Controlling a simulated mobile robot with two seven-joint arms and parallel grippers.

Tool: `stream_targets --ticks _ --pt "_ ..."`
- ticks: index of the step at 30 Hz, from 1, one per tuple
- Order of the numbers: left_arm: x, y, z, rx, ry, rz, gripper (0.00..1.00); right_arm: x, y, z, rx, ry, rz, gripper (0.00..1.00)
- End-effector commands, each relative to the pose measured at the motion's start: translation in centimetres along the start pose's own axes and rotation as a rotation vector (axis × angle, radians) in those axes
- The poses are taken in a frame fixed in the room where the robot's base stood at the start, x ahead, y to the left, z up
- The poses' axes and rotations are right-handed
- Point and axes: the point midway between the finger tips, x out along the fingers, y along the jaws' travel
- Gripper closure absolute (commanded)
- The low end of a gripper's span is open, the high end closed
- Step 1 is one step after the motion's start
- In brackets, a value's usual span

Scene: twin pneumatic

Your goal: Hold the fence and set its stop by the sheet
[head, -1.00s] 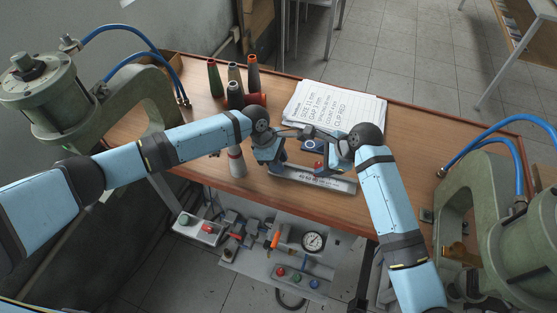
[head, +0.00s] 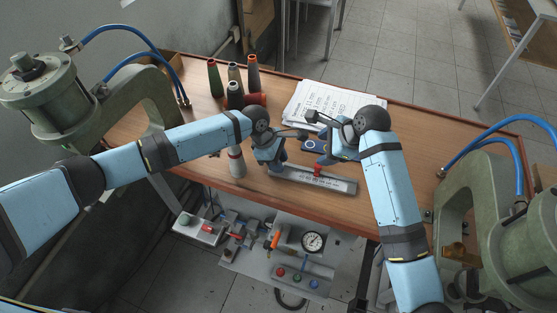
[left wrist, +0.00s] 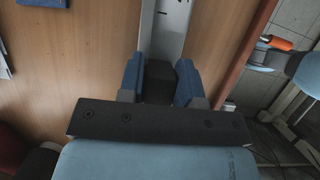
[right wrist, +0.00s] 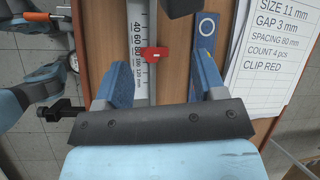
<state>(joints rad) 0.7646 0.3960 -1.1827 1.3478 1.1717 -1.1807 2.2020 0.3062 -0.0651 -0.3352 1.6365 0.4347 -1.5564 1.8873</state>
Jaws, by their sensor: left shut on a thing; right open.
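The fence is a pale metal ruler bar (head: 335,184) lying on the bench near its front edge. My left gripper (left wrist: 160,85) is shut on the dark block at the fence's left end. My right gripper (right wrist: 163,78) is open above the bench, behind the stop in the head view, with nothing between its fingers. The sheet (right wrist: 275,60) reads SIZE 11 mm, GAP 3 mm, SPACING 80 mm, COUNT 4 pcs, CLIP RED.
A blue piece with a ring mark (right wrist: 207,27) lies between fence and sheet. Several thread-cone-like spools (head: 234,95) stand at back left. Green presses with blue hoses flank the bench (head: 150,110). A gauge panel (head: 312,241) sits below the front edge.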

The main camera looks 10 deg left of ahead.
Motion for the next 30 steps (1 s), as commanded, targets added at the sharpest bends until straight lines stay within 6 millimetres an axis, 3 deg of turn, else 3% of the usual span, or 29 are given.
stream_targets --ticks 6,12,23,24,27,28,30 --pt "0.0 0.0 0.0 0.0 0.0 0.0 0.96 -3.9 -1.2 2.1 -0.002 -0.003 -0.004 0.36" --pt "0.0 0.0 0.0 0.0 0.0 0.0 0.96 -6.3 -1.9 3.4 0.0 -0.001 -0.002 0.36" --pt "0.0 0.0 0.0 0.0 0.0 0.0 0.96 -7.1 -2.1 3.7 0.0 0.0 -0.001 0.36" --pt "0.0 0.0 0.0 0.0 0.0 0.0 0.66 -7.1 -2.1 3.7 0.0 0.0 -0.001 0.36" --pt "0.0 0.0 0.0 0.0 0.0 0.0 0.43 -7.0 -2.1 3.7 0.0 0.0 0.0 0.36" --pt "0.0 0.0 0.0 0.0 0.0 0.0 0.39 -7.0 -2.1 3.7 0.0 0.0 0.0 0.36" --pt "0.0 0.0 0.0 0.0 0.0 0.0 0.39 -7.0 -2.1 3.7 0.0 0.0 0.0 0.36"
